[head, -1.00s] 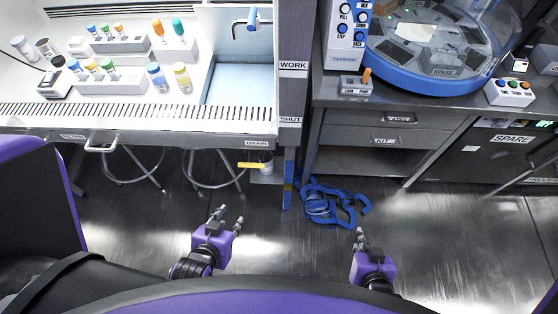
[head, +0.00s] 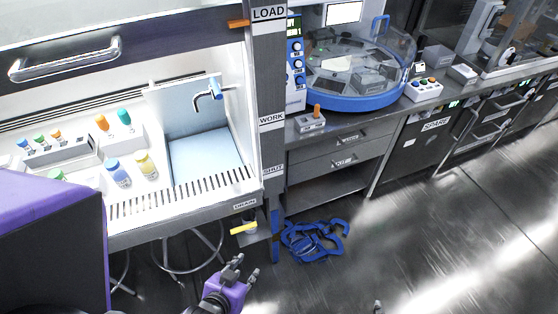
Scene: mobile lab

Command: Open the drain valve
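The drain valve has a yellow lever handle (head: 244,228) that lies roughly level below the front edge of the hood, under the DRAIN label (head: 245,204). A small container (head: 249,216) shows just behind the handle, partly hidden. My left gripper (head: 245,271) is below the handle, apart from it, with its two fingers spread and nothing between them. Of my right gripper only a fingertip (head: 377,306) shows at the bottom edge; the rest is out of the picture.
A post with LOAD, WORK and SHUT labels (head: 272,122) stands right of the handle. Stool legs (head: 190,250) stand under the hood at left. The floor at right is clear.

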